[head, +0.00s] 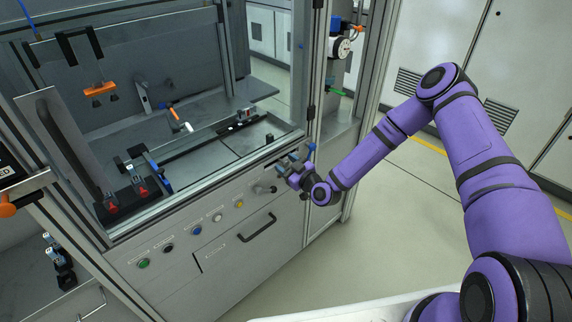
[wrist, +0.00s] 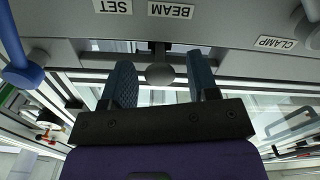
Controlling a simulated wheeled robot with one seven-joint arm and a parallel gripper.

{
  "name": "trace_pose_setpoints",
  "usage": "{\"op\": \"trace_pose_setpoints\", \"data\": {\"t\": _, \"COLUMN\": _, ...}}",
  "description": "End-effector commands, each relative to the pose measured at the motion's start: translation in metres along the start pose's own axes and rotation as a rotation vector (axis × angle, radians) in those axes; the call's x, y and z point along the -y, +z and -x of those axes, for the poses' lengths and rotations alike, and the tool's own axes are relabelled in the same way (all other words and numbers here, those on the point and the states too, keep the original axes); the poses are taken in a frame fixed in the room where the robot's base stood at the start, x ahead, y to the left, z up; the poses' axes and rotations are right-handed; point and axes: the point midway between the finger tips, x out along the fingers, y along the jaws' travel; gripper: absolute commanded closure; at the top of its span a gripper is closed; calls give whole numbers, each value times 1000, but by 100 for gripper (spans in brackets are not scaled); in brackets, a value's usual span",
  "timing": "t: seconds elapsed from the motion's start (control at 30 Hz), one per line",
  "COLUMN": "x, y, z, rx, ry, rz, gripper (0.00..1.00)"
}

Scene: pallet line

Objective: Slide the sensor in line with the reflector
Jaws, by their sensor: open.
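My gripper (head: 296,160) is at the front panel of the machine in the head view, near its right corner. In the wrist view my gripper (wrist: 160,66) is open, one finger on each side of a round grey knob (wrist: 160,74). A gap shows between the knob and each finger. The knob sits on a dark stem at a narrow slot, below the upside-down BEAM label (wrist: 171,10). The gripper hides this knob in the head view. A small dark unit (head: 240,120) sits inside the cabinet; I cannot tell whether it is the sensor or the reflector.
Coloured buttons (head: 197,230) and a black drawer handle (head: 257,227) are on the front panel. Open floor lies right of the machine.

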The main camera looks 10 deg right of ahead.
Motion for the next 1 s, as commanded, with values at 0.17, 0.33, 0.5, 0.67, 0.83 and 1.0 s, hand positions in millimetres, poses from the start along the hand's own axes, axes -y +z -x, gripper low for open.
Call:
{"op": "trace_pose_setpoints", "data": {"t": 0.17, "x": 0, "y": 0, "z": -4, "rx": 1, "ry": 0, "rz": 0, "gripper": 46}}
{"op": "trace_pose_setpoints", "data": {"t": 0.33, "x": 0, "y": 0, "z": -4, "rx": 1, "ry": 0, "rz": 0, "gripper": 46}}
{"op": "trace_pose_setpoints", "data": {"t": 0.5, "x": 0, "y": 0, "z": -4, "rx": 1, "ry": -1, "rz": 0, "gripper": 82}}
{"op": "trace_pose_setpoints", "data": {"t": 0.67, "x": 0, "y": 0, "z": -4, "rx": 1, "ry": -1, "rz": 0, "gripper": 100}}
{"op": "trace_pose_setpoints", "data": {"t": 0.83, "x": -19, "y": 5, "z": -4, "rx": 0, "ry": 3, "rz": 3, "gripper": 100}}
{"op": "trace_pose_setpoints", "data": {"t": 1.0, "x": -45, "y": 12, "z": -4, "rx": 1, "ry": 2, "rz": 3, "gripper": 100}}
